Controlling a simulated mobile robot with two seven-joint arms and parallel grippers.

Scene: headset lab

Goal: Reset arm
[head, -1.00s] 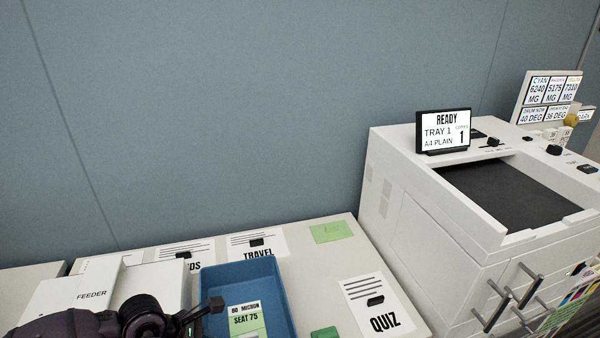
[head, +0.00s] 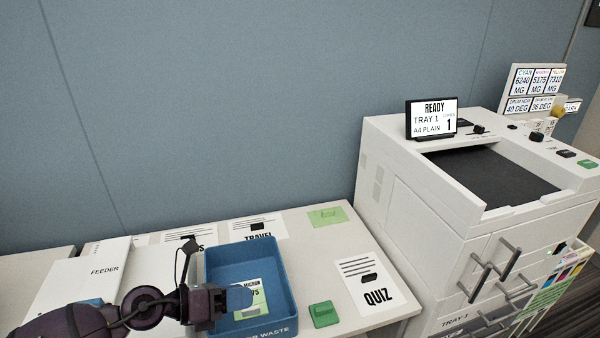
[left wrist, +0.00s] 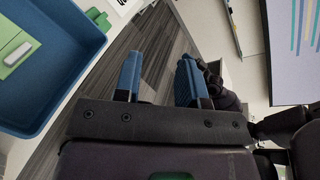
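My left arm comes in from the lower left in the head view. Its gripper (head: 238,298) has blue fingertips and is in front of part of the blue tray (head: 243,256). In the left wrist view the two blue fingers (left wrist: 160,80) stand apart with nothing between them, above a striped grey floor. The blue tray also shows at the left of that view (left wrist: 70,62), beside the gripper. A green and white card (head: 262,300) lies in the tray, partly hidden by the gripper. My right gripper cannot be made out in either view.
A white feeder (head: 90,275) stands left of the tray. A QUIZ sheet (head: 365,283), a green block (head: 324,313) and a green pad (head: 328,216) lie on the white table (head: 300,235). A white printer (head: 415,205) stands at the right, its screen (head: 432,118) reading READY.

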